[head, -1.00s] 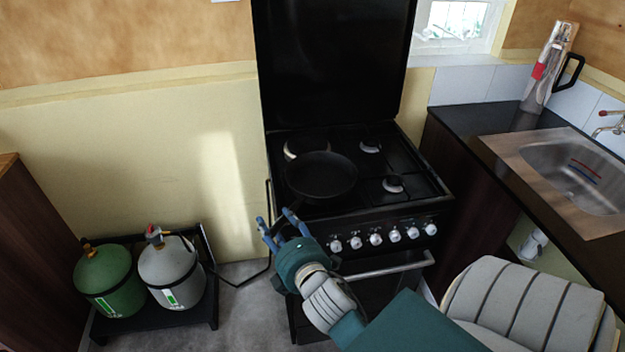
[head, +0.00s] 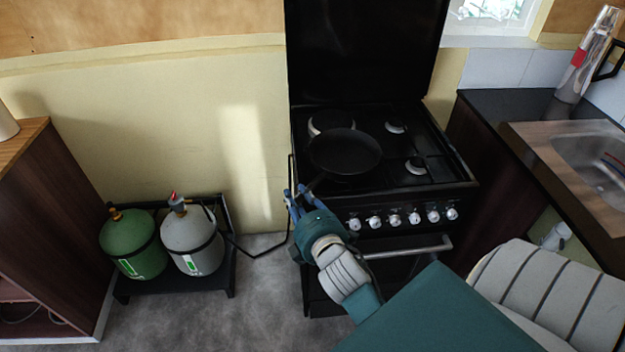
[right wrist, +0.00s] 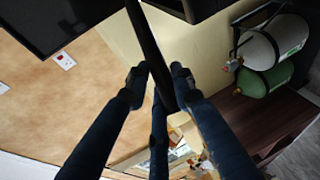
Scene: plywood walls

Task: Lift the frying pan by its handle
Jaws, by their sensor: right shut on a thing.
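The black frying pan (head: 343,150) sits over the hob of the black stove, at the left burners, in the head view. Its handle points toward the lower left, to my right gripper (head: 302,193). My right gripper is shut on the handle at the front left edge of the stove. In the right wrist view the dark handle (right wrist: 150,45) runs between the fingertips of my right gripper (right wrist: 158,78). I cannot tell whether the pan touches the burners. My left gripper is not in view.
The stove (head: 462,184) has a raised black lid behind the pan and knobs along its front. A counter with a sink (head: 600,165) and a metallic flask (head: 588,55) stands at right.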

